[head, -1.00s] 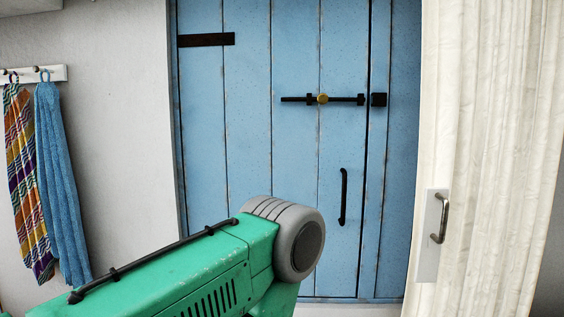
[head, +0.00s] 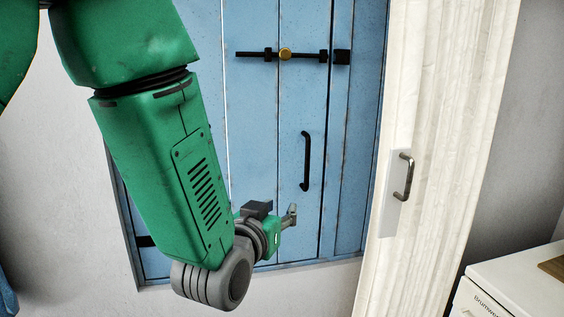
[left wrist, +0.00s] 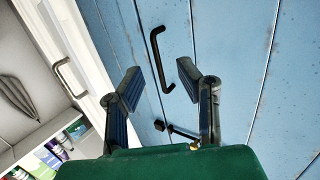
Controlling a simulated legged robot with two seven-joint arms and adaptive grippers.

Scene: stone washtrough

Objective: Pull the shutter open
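The blue plank shutter (head: 265,120) is closed in its frame. Its upright black pull handle (head: 306,160) is near the right edge, and it also shows in the left wrist view (left wrist: 158,55). Above it is a black sliding bolt with a brass knob (head: 285,54); its bar appears to end short of the keeper (head: 341,57). My left gripper (head: 291,214) is low in front of the shutter, below and left of the handle in the head view. In the left wrist view its fingers (left wrist: 161,75) are apart and empty, with the handle showing between and beyond them. My right gripper is out of view.
A pale pleated panel (head: 440,100) with a steel handle (head: 404,177) stands right of the shutter. A white cabinet (head: 510,285) is at the lower right. Shelves with books (left wrist: 60,145) show in the left wrist view.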

